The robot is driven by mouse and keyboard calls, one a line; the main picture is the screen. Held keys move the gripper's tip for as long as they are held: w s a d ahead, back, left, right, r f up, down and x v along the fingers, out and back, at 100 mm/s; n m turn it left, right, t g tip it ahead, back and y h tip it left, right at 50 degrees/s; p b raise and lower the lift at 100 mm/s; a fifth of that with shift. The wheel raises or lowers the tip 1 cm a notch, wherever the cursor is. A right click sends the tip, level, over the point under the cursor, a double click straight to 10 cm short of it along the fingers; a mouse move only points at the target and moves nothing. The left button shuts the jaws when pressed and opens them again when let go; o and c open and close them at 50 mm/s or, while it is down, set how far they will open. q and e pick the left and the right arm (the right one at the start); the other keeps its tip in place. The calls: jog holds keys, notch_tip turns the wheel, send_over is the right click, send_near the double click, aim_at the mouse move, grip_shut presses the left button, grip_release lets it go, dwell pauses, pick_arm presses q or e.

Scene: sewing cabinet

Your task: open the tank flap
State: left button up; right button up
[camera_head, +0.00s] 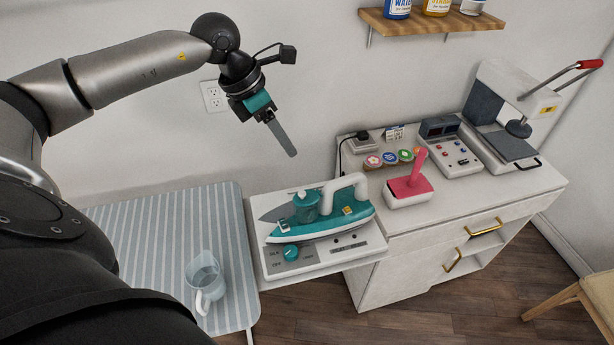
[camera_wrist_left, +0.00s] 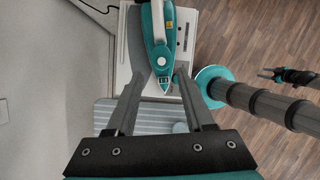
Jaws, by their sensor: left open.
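The teal and white iron (camera_head: 322,221) rests on a white panel (camera_head: 350,257) with its pointed end to the left. Its teal tank (camera_head: 306,207) is at the front part of the body. A small light piece near the tip may be the flap; I cannot tell whether it is open. In the left wrist view the iron (camera_wrist_left: 158,40) lies ahead, beyond the fingers. My left gripper (camera_head: 281,138) is open and empty, in the air above and behind the iron, well apart from it. It shows in the wrist view (camera_wrist_left: 158,88) with its fingers spread.
A striped ironing board (camera_head: 150,235) with a clear jug (camera_head: 206,280) stands left of the iron. On the cabinet are a pink joystick (camera_head: 410,187), a control box (camera_head: 452,152) and a heat press (camera_head: 505,125). A shelf (camera_head: 415,22) hangs above.

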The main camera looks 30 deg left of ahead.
pick_arm(q)
jog(key=shift+v, duration=1.45)
